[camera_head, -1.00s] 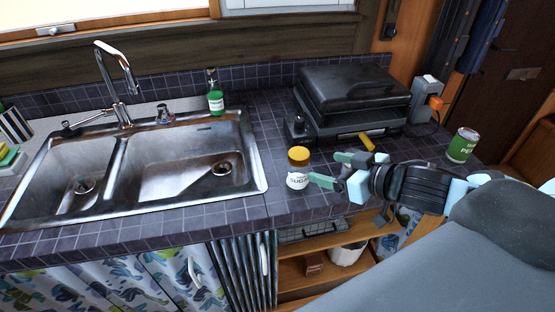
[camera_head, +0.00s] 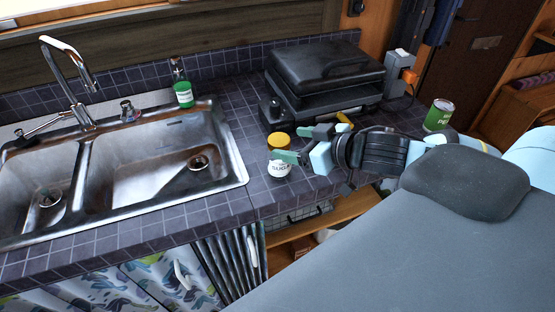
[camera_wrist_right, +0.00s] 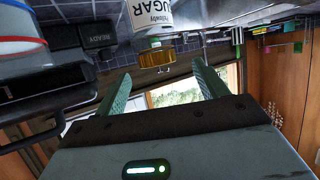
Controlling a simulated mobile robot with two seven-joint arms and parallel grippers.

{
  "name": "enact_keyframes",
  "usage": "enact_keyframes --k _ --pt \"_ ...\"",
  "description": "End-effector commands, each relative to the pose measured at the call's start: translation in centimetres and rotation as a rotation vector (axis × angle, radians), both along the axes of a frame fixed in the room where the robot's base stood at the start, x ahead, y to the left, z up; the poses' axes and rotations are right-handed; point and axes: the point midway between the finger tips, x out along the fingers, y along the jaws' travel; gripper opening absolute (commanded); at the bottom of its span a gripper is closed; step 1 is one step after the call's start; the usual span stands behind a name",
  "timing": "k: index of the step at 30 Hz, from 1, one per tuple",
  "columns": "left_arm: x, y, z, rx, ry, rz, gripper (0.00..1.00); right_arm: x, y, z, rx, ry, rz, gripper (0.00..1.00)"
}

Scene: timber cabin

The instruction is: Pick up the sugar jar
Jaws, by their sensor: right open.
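The sugar jar (camera_head: 279,170) is a small white jar with a yellow-gold lid. It stands upright on the dark tiled counter, right of the sink. My right gripper (camera_head: 293,145) is open, reaching in from the right. One green finger crosses in front of the jar just below its lid; the other is behind, near the lid. In the right wrist view the jar (camera_wrist_right: 149,14) appears upside down, its lid just beyond and between the fingertips (camera_wrist_right: 160,74). I cannot tell whether a finger touches it. My left gripper is not in view.
A black grill (camera_head: 325,75) stands close behind the gripper. A green can (camera_head: 438,115) stands on the right of the counter. A green-labelled bottle (camera_head: 183,94) stands behind the sink (camera_head: 243,180). The counter's front edge is close in front of the jar.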

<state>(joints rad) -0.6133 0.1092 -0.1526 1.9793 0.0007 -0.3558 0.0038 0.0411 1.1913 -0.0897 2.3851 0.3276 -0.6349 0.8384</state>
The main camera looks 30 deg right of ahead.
Motion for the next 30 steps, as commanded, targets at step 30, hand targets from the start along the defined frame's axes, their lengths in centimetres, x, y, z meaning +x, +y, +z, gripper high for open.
enact_keyframes --k 30 --pt "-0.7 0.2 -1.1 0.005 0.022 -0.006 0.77 4.6 1.2 -2.2 -0.001 -0.001 0.0 0.72"
